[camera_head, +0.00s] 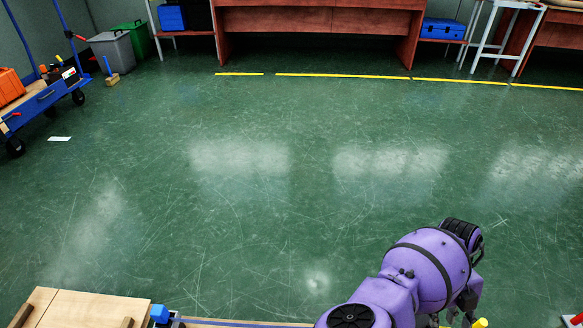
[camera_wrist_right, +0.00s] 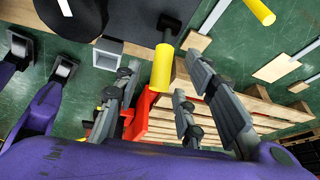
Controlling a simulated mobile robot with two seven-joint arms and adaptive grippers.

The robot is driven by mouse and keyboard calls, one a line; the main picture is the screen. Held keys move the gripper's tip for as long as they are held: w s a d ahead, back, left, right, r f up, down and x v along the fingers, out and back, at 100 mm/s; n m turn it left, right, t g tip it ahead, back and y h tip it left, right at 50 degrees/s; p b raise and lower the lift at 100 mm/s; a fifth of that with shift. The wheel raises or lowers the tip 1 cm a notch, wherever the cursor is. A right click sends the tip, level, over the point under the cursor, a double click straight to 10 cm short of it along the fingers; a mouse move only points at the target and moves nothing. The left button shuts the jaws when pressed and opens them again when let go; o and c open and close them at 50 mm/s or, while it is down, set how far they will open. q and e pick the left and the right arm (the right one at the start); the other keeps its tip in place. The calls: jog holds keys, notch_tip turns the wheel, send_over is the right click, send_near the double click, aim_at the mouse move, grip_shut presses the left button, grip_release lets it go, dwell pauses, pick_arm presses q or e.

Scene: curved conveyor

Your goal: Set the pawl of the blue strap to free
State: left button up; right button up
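In the right wrist view, my right gripper (camera_wrist_right: 162,68) is open. A yellow cylindrical handle (camera_wrist_right: 163,68) on a dark stem shows between its fingers, and I see no finger closed on it. A red part (camera_wrist_right: 142,108) lies beyond the fingers; I cannot tell whether it belongs to the handle. My left gripper is not recognizable in either view.
Wooden boards (camera_head: 85,310) lie at the bottom left of the head view. A second yellow handle (camera_wrist_right: 260,12) is at the top. A blue cart (camera_head: 45,98) stands far left. The middle floor is clear.

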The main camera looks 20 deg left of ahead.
jog(key=shift+x, duration=1.25)
grip_shut()
